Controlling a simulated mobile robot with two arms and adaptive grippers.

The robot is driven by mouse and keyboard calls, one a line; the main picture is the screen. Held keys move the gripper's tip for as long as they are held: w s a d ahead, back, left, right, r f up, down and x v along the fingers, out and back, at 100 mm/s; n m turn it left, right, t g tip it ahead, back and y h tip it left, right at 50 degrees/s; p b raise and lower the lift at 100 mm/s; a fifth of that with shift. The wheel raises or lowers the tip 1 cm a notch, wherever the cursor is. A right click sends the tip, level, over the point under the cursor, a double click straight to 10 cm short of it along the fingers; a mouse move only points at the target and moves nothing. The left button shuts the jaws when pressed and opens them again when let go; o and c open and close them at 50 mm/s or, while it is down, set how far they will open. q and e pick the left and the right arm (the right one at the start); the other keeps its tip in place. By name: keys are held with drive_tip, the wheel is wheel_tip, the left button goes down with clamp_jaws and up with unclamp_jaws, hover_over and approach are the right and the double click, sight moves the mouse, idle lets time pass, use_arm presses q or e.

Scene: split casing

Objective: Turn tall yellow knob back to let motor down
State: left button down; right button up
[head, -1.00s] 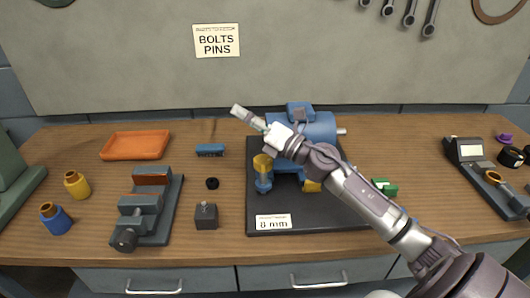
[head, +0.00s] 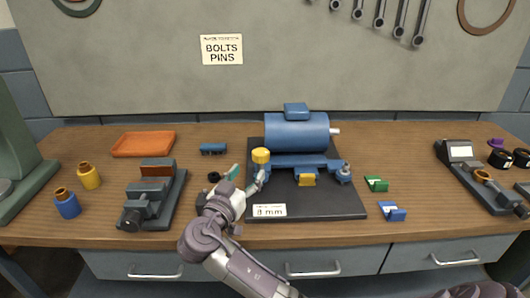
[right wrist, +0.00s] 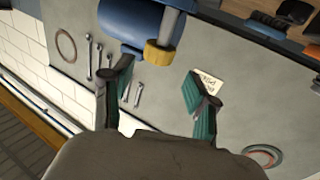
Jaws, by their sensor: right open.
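The tall yellow knob (head: 261,155) stands on a post at the left end of the blue stand, and it also shows in the right wrist view (right wrist: 159,56). The blue motor (head: 297,132) lies level above the stand, its shaft pointing right; part of a blue body (right wrist: 130,22) shows behind the knob in the right wrist view. My right gripper (head: 247,178) is open and empty, just below and left of the knob. In the right wrist view the knob is just ahead of the gap between its fingertips (right wrist: 157,78), not gripped. My left gripper is out of view.
The stand is on a dark base plate (head: 335,208) with an 8 mm label. A vise (head: 153,197) stands to the left. An orange tray (head: 143,144) lies at the back left.

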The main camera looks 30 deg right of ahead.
sight(264, 152)
drive_tip(key=p+x, duration=0.2)
drive_tip(key=x, duration=0.8)
drive_tip(key=shift+d, duration=0.1)
drive_tip(key=shift+x, duration=0.8)
drive_tip(key=shift+c, duration=0.2)
drive_tip(key=c, duration=0.8)
drive_tip(key=shift+f, duration=0.15)
drive_tip(key=shift+c, duration=0.9)
